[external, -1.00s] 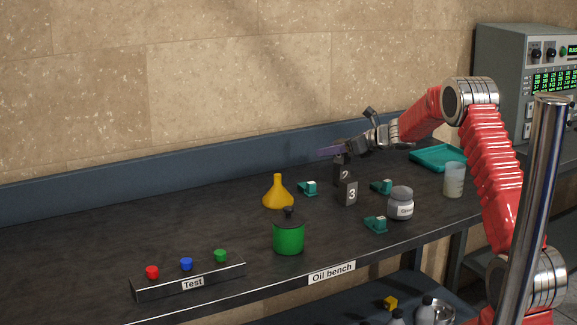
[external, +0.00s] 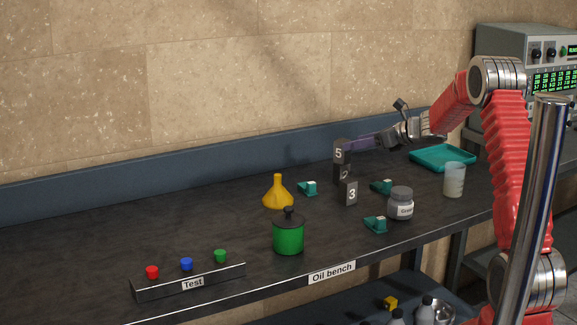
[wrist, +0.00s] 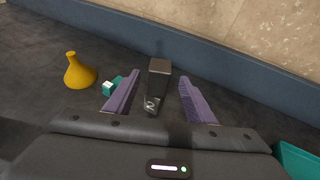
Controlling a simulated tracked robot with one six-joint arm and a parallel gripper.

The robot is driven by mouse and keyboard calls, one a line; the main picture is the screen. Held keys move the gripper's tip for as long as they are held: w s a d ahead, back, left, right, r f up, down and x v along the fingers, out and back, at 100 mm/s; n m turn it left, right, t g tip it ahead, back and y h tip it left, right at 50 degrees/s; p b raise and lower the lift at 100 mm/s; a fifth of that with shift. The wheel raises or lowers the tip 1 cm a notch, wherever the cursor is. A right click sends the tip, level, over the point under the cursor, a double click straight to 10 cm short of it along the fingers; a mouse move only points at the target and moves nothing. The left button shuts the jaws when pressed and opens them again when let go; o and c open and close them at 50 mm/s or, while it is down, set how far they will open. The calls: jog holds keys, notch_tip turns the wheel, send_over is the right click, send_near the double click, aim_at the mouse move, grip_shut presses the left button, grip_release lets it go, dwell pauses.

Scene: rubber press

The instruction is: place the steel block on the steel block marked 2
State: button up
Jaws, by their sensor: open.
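A dark steel block marked 5 (external: 340,151) rests on top of the steel block marked 2 (external: 342,175), whose label is partly hidden behind the steel block marked 3 (external: 348,192). In the wrist view the upper block (wrist: 160,67) stands above the block marked 2 (wrist: 152,104), between and ahead of the fingertips. My gripper (external: 360,142) is just right of the upper block, with its purple fingers pointing left. The wrist view shows its fingers (wrist: 158,92) spread wide, with a gap on both sides of the stack.
A yellow funnel (external: 278,193), a green pot (external: 288,236) and several small teal items stand around the blocks. A grey jar (external: 400,204), a beaker (external: 454,180) and a teal tray (external: 442,156) are to the right. The left back of the bench is clear.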

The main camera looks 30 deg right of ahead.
jog(key=shift+v, duration=0.9)
jog(key=s+a+r+n+g+y, duration=0.1)
jog(key=s+a+r+n+g, duration=0.25)
jog(key=s+a+n, duration=0.65)
jog(key=s+a+r+n+g, duration=0.2)
jog(key=s+a+r+n, duration=0.2)
jog(key=s+a+n, duration=0.5)
jog(key=s+d+f+n+h, duration=0.1)
jog(key=s+n+h, duration=0.2)
jog(key=s, duration=1)
jog(key=s+d+f+n+g+h, duration=0.1)
jog(key=s+d+n+h, duration=0.1)
jog(key=s+n, duration=0.7)
jog(key=s+h, duration=0.1)
jog(key=s, duration=0.4)
jog(key=shift+f+n, duration=0.3)
jog(key=shift+o, duration=0.4)
jog(key=shift+s+g, duration=0.15)
jog(key=shift+g, duration=0.1)
